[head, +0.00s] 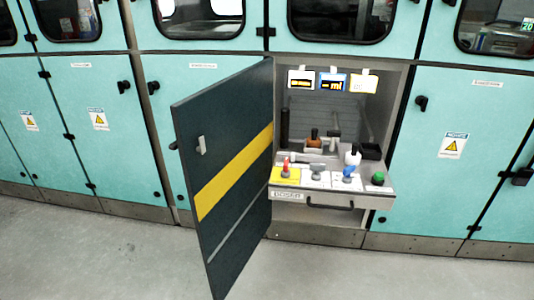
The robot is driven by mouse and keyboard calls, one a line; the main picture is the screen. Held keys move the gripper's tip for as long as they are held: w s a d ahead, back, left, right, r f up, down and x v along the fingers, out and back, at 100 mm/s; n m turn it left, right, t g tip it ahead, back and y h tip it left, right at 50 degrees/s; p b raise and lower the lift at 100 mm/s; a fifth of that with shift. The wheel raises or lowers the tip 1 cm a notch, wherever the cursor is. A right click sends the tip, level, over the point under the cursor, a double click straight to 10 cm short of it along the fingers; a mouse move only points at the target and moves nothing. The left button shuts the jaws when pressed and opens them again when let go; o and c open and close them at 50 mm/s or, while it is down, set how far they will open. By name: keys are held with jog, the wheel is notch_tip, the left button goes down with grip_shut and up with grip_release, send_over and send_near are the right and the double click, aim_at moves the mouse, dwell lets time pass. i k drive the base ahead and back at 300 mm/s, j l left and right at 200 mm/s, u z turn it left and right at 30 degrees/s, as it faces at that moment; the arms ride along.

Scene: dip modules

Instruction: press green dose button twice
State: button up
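The green dose button (378,178) is a small green dome at the right end of a shelf panel inside an open cabinet bay. It stands upright and nothing covers it. The panel (330,184) carries a red-topped control (286,167), a grey one (316,171) and a blue one (348,173) to the left of the button. My gripper is not in view, so whether it is open or shut does not show.
A dark door with a yellow stripe (235,170) stands open at the bay's left and juts toward me. A drawer handle (330,205) sits below the panel. Teal cabinets (460,115) flank the bay. The grey floor (400,275) in front is clear.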

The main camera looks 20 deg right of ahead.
aim_at(379, 176)
jog(key=z, duration=1.4)
